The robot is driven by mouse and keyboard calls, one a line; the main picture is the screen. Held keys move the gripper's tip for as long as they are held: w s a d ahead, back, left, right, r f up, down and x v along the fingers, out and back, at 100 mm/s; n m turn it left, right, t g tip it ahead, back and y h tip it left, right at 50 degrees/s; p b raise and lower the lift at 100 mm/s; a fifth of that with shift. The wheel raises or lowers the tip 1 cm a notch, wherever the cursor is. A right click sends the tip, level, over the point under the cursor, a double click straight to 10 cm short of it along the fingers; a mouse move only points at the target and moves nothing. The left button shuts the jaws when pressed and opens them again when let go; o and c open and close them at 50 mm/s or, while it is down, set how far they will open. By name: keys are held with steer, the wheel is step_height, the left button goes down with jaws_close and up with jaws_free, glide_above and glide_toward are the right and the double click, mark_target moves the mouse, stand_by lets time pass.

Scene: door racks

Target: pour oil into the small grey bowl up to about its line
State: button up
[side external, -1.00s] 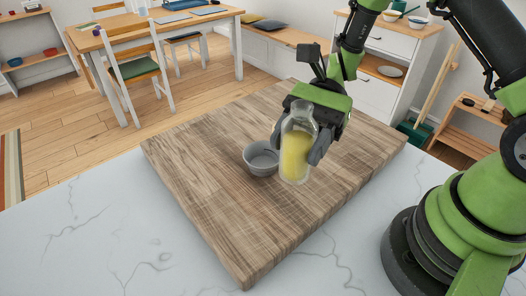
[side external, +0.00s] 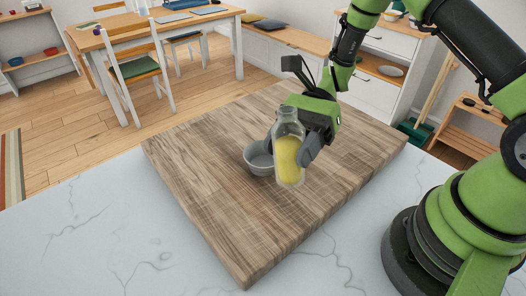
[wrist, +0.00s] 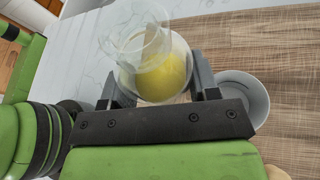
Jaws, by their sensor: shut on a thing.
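A clear glass bottle (side external: 289,157) with yellow oil stands nearly upright in my gripper (side external: 300,146), which is shut around its body. In the wrist view the bottle (wrist: 152,62) sits between the two fingers of my gripper (wrist: 160,88), its open neck towards the top left. The small grey bowl (side external: 257,157) rests on the wooden board, just left of and behind the bottle in the side view. The bowl (wrist: 243,92) shows right of the fingers in the wrist view, partly hidden by my gripper. I see no oil in its visible part; its line cannot be made out.
The wooden board (side external: 215,210) lies on a white marble counter (side external: 90,235). The board is clear around the bowl and bottle. A table, chairs and shelves stand in the room beyond, away from the board.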

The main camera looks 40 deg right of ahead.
steer(key=shift+w+m+g+y, duration=0.4)
steer(key=shift+w+m+g, duration=0.1)
steer(key=shift+m, duration=0.4)
steer(key=shift+w+f+m+g+y, duration=0.15)
steer(key=shift+w+m+g+y, duration=0.35)
steer(key=shift+m, duration=0.5)
steer(key=shift+r+m+g, duration=0.3)
steer(key=shift+r+m, duration=0.3)
steer(key=shift+m, duration=0.2)
steer(key=shift+s+f+m+g+y, duration=0.2)
steer(key=shift+s+f+m+y, duration=0.15)
steer(key=shift+m, duration=0.4)
steer(key=shift+s+f+m+g+y, duration=0.1)
steer(key=shift+f+m+g+y, duration=0.15)
steer(key=shift+m+y, duration=0.35)
stand_by(2.2)
steer(key=shift+s+r+m+y, duration=0.1)
steer(key=shift+r+m+y, duration=0.15)
steer(key=shift+m, duration=0.5)
stand_by(1.0)
